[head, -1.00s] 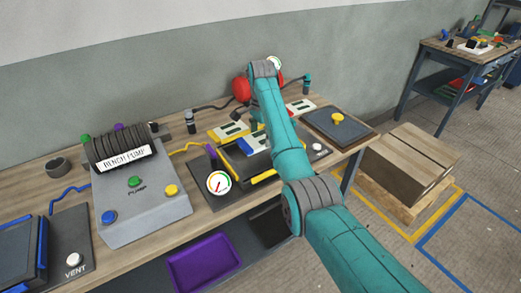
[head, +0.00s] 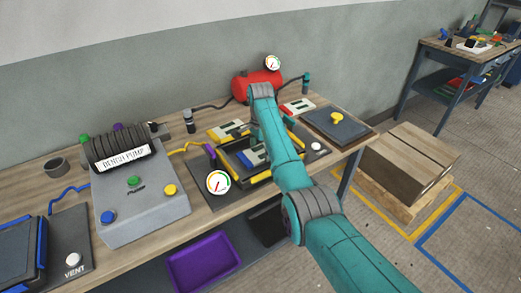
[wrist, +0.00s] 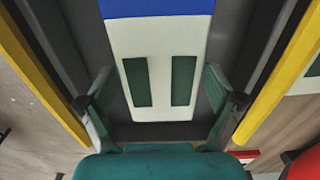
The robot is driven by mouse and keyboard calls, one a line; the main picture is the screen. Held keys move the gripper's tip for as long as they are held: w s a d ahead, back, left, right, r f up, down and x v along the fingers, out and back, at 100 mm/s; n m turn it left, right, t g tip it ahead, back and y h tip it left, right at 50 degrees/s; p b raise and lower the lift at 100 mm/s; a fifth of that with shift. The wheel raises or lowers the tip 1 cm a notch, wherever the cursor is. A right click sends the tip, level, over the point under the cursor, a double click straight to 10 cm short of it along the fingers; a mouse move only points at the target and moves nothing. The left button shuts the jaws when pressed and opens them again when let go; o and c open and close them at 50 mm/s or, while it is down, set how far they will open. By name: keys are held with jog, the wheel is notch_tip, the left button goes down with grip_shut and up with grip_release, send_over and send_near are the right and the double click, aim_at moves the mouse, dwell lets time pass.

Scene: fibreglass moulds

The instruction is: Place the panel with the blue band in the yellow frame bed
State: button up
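The panel with the blue band (wrist: 160,50) is a white plate with two dark green slots and a blue end. It is also partly visible in the head view (head: 254,157), behind my arm. The yellow frame bed (head: 262,178) is a dark tray with yellow side bars, and one bar fills the left of the wrist view (wrist: 40,80). The panel is between the bars, roughly parallel to them. I cannot tell whether it rests on the bed floor.
A yellow-banded panel (head: 226,130) and a red-banded panel (head: 298,107) lie behind the bed. A round gauge (head: 219,182) stands at its front left, and the grey bench pump (head: 140,208) is farther left. A dark board with a yellow knob (head: 337,123) lies right.

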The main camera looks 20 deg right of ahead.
aim_at(261, 152)
jog(key=shift+r, duration=0.1)
notch_tip(261, 152, up, 12)
dwell(0.8)
